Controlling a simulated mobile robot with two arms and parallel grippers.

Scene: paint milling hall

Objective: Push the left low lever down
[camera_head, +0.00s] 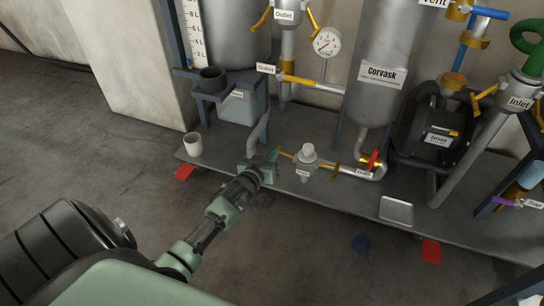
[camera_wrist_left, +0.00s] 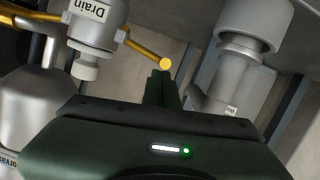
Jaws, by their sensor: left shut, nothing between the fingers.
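The low valve with a "Drain" label (camera_head: 304,160) stands on the grey skid plate, and it shows upside down in the wrist view (camera_wrist_left: 92,25). A yellow lever (camera_head: 286,155) sticks out from its left side. In the wrist view this lever (camera_wrist_left: 143,47) ends in a round yellow knob. My left gripper (camera_head: 271,157) is shut and empty, with its tips at the lever's free end. In the wrist view the shut fingers (camera_wrist_left: 162,82) sit right by the knob; I cannot tell whether they touch. My right gripper is not in view.
The Corvask tank (camera_head: 382,75), a red-handled valve (camera_head: 373,160) and a black motor (camera_head: 437,130) stand to the right. A metal tray (camera_head: 396,211) lies near the plate's front.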

